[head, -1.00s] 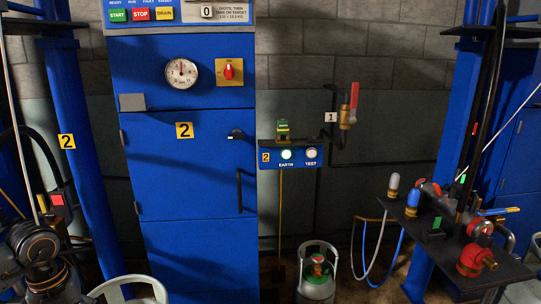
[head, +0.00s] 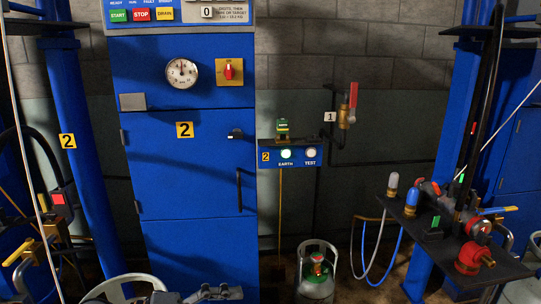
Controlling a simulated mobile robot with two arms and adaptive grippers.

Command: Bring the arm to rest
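No held thing shows. My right gripper is not in view.
A pale cylinder collar (head: 112,286) stands beside the arm. A small grey cylinder (head: 318,286) stands on the floor at centre. At right, a dark shelf (head: 405,212) holds red fittings and hoses. A yellow-handled valve (head: 20,250) is at far left.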

